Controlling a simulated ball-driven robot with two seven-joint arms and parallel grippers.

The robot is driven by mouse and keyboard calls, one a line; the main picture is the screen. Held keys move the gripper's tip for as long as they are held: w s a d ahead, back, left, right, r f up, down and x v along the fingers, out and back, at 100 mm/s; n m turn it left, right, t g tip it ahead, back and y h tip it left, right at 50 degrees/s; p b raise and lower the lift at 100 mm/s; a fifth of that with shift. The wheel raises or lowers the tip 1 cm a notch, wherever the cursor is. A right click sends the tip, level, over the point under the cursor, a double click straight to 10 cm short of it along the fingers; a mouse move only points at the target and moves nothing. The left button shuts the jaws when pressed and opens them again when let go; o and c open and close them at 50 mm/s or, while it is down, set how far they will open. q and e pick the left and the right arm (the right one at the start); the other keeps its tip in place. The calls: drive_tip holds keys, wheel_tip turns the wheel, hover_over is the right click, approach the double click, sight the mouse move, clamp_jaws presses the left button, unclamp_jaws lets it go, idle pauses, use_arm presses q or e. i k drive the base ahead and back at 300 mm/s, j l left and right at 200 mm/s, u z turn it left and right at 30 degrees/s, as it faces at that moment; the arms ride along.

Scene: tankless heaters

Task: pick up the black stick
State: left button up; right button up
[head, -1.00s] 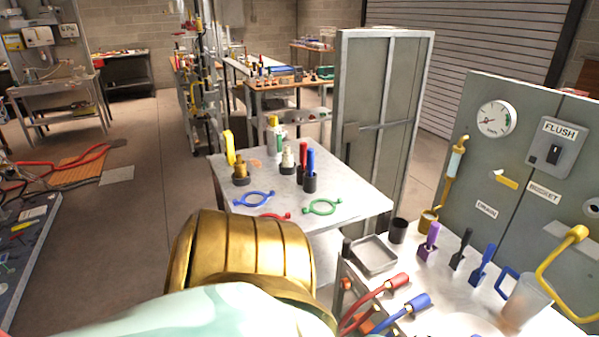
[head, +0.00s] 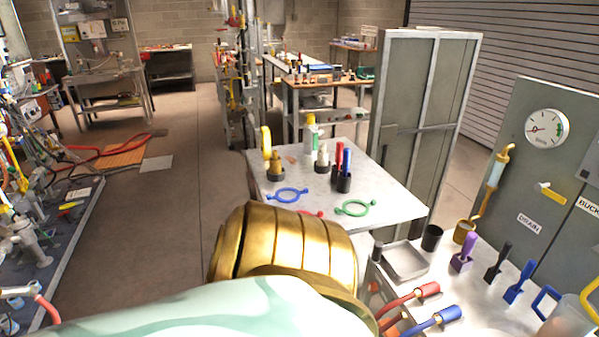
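The black stick (head: 498,262) stands upright in a small dark base on the bench at the lower right. The purple stick (head: 462,253) stands to its left and a blue stick (head: 520,281) to its right. A gold and mint part of my arm fills the lower middle of the picture. It lies well to the left of the black stick. No gripper fingers show in the view.
On the near bench are a metal tray (head: 405,262), a black cup (head: 432,237), red and blue handled hoses and a clear jug (head: 568,322). A grey panel with a gauge (head: 546,128) rises behind. A white table (head: 385,190) stands further back; open floor lies left.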

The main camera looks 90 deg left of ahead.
sight(508, 245)
drive_tip(key=u, duration=1.35)
